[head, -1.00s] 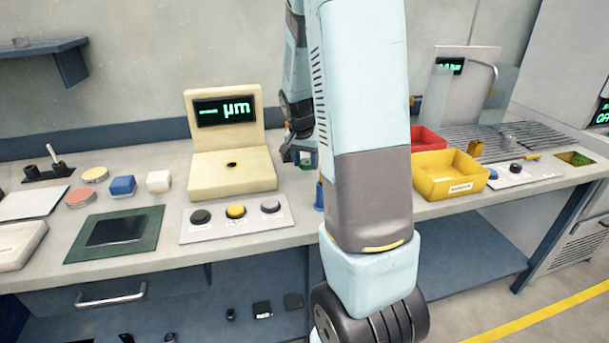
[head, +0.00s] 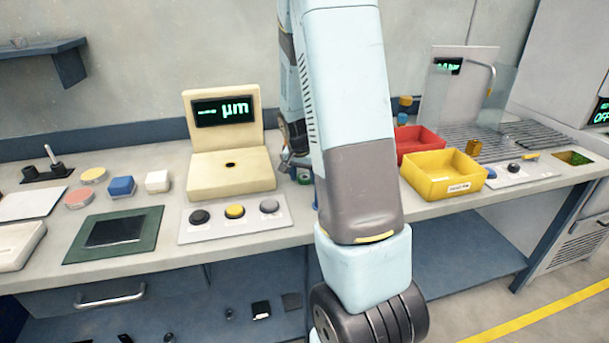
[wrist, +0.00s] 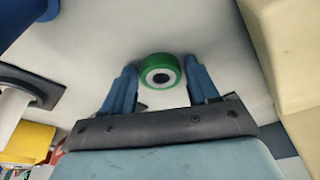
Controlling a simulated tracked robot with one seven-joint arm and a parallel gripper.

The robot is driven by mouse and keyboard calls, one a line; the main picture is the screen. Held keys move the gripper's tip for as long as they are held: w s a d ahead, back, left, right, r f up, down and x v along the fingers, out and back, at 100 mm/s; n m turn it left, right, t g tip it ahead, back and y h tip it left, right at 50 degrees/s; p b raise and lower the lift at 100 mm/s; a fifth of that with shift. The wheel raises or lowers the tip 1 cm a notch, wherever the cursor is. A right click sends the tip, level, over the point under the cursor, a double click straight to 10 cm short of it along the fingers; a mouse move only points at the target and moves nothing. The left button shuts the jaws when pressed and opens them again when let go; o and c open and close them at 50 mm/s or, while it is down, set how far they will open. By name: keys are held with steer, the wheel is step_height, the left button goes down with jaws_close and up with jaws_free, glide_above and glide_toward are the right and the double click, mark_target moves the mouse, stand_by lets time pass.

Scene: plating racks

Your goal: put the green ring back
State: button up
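The green ring (wrist: 160,58) lies on the pale bench top in the wrist view, with a white inner part and a dark centre. My gripper (wrist: 160,74) is open, with one blue finger on each side of the ring and visible space between them. The fingers do not appear to press on it. In the head view, a bit of green (head: 305,178) shows beside the cream gauge, low by my gripper, and my arm hides most of that spot. Where the ring belongs cannot be told.
The cream gauge (head: 220,172) stands just left of my gripper. A button panel (head: 222,231) lies in front of it. Red (head: 420,133) and yellow (head: 428,191) bins stand to the right. A blue object (wrist: 22,14) shows at the wrist view's upper left corner.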

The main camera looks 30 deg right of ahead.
steer(key=shift+o, duration=1.3)
steer(key=v, duration=1.2)
steer(key=s+a+r+n+t, duration=0.1)
steer(key=s+a+r+n, duration=0.2)
steer(key=s+a+r, duration=0.2)
steer(key=s+a+r+n+t+y, duration=0.1)
steer(key=s+a+r+n, duration=0.2)
steer(key=s, duration=0.7)
steer(key=s+a+r+n+t+y, duration=0.1)
steer(key=s+a+r+n, duration=0.2)
steer(key=s+a+r, duration=0.3)
steer(key=shift+s+a+r+n+t, duration=0.35)
steer(key=shift+s+a, duration=0.2)
steer(key=shift+s, duration=0.4)
